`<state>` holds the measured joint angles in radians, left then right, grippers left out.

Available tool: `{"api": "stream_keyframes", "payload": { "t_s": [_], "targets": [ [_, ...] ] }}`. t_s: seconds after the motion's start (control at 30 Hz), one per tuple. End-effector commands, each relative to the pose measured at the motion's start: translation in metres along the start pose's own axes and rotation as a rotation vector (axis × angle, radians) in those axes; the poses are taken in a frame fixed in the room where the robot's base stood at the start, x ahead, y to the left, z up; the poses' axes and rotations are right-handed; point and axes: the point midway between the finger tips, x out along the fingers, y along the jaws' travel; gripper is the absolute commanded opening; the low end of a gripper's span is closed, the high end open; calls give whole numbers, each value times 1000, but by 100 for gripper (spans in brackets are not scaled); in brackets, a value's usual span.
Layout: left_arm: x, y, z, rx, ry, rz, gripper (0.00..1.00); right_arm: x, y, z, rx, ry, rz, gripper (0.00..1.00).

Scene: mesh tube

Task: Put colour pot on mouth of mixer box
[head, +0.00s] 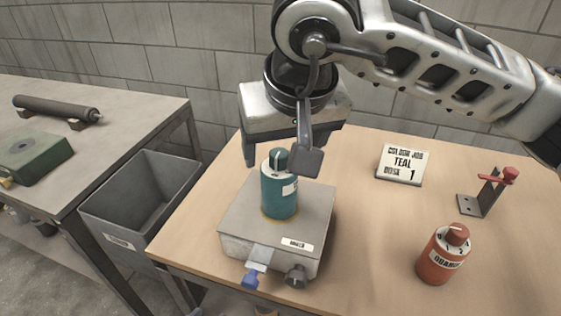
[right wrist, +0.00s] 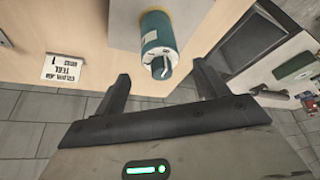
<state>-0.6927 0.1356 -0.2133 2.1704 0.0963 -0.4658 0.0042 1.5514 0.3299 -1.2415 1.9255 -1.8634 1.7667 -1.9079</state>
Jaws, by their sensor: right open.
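The teal colour pot (head: 280,190) stands upright on top of the grey mixer box (head: 318,212), at its middle where the mouth is; the mouth itself is hidden under it. A thin yellowish ring shows at the pot's foot. My right gripper (head: 283,160) is open above and behind the pot, with its fingers apart. In the right wrist view the teal pot (right wrist: 157,38) lies beyond the gap between the open fingers (right wrist: 163,85), and nothing is held. My left gripper is not in view.
An orange pot (head: 443,258) stands at the table's right. A sign reading TEAL, dose 1 (head: 401,166) and a bracket with a red handle (head: 487,192) stand behind it. A grey bin (head: 140,200) is left of the table. A side bench (head: 110,100) holds a roller and a green device.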

Motion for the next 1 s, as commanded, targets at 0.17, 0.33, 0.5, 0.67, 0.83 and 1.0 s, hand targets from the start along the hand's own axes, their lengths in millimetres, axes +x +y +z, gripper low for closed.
{"api": "stream_keyframes", "payload": {
  "t_s": [0.17,0.33,0.5,0.67,0.83,1.0],
  "targets": [
    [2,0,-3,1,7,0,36,-35,0,-1,0,4,0,73],
    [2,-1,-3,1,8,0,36,-52,0,0,0,0,0,73],
    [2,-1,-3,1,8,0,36,-56,0,0,-1,0,0,73],
    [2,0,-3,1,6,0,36,-56,0,0,0,0,0,73],
    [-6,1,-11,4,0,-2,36,-68,0,-5,0,0,0,73],
    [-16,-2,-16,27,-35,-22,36,-98,0,-18,0,0,0,73]
  ]
}}
